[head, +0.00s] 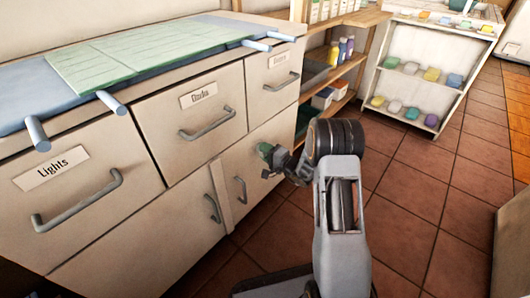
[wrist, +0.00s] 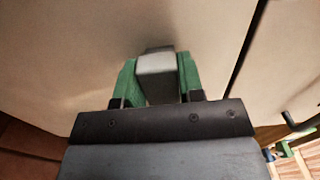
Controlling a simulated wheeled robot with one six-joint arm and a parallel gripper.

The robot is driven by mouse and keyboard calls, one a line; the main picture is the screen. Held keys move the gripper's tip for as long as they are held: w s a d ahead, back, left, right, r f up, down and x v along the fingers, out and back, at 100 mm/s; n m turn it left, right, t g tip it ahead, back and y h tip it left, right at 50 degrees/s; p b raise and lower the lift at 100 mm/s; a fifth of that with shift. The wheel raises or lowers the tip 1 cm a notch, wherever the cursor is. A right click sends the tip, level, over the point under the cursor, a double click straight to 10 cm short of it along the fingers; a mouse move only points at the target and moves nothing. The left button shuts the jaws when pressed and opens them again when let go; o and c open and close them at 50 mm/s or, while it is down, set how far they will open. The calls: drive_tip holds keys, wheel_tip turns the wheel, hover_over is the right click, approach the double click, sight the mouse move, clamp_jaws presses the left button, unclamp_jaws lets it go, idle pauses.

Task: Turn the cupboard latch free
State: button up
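The cupboard latch (wrist: 157,76) shows in the wrist view as a pale grey block with a darker top, standing out from the cream cupboard front (wrist: 70,50). My gripper (wrist: 158,82) has its green fingers on both sides of this block, and they appear to touch it, so it looks shut on the latch. In the head view my gripper (head: 268,153) is at the right-hand part of the cupboard front, just below the rightmost drawer. My gripper hides the latch there. Two lower door handles (head: 213,208) (head: 241,190) are left of my gripper.
Drawers above have bar handles (head: 207,124) and labels, one reading "Lights" (head: 55,168). Blue rods (head: 112,103) jut over the counter edge. An open wooden shelf (head: 335,72) and a white shelf (head: 420,75) stand at the back right. The tiled floor (head: 405,200) to the right is clear.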

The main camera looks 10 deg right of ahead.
drive_tip(key=o, duration=0.4)
drive_tip(key=shift+p+v, duration=2.05)
drive_tip(key=shift+v, duration=4.9)
drive_tip(key=s+a+r+n+g+p, duration=0.35)
drive_tip(key=r+p, duration=0.35)
drive_tip(key=r, duration=0.3)
drive_tip(key=s+a+r+n+g+p, duration=0.2)
drive_tip(key=s+a+r+g+p, duration=0.3)
drive_tip(key=r, duration=0.5)
drive_tip(key=s+a+r+n+g+p, duration=0.3)
drive_tip(key=a+r+g+p, duration=0.2)
drive_tip(key=r+p, duration=0.45)
drive_tip(key=s+d+r+h+p, duration=0.1)
drive_tip(key=s+r+h+p, duration=0.1)
drive_tip(key=r+p, duration=0.3)
drive_tip(key=s+d+r+n+t+h+p, duration=0.1)
drive_tip(key=r+h+p, duration=0.4)
drive_tip(key=r, duration=0.7)
drive_tip(key=s+d+r+n+t+h+p, duration=0.1)
drive_tip(key=s+d+r+h+p, duration=0.2)
drive_tip(key=s+r+p, duration=0.2)
drive_tip(key=shift+s+d+r+t+h+p, duration=0.15)
drive_tip(key=shift+r+p, duration=0.35)
drive_tip(key=shift+r, duration=0.6)
drive_tip(key=shift+d+r+t+h+p, duration=0.15)
drive_tip(key=shift+r+p, duration=0.3)
drive_tip(key=shift+r, duration=0.65)
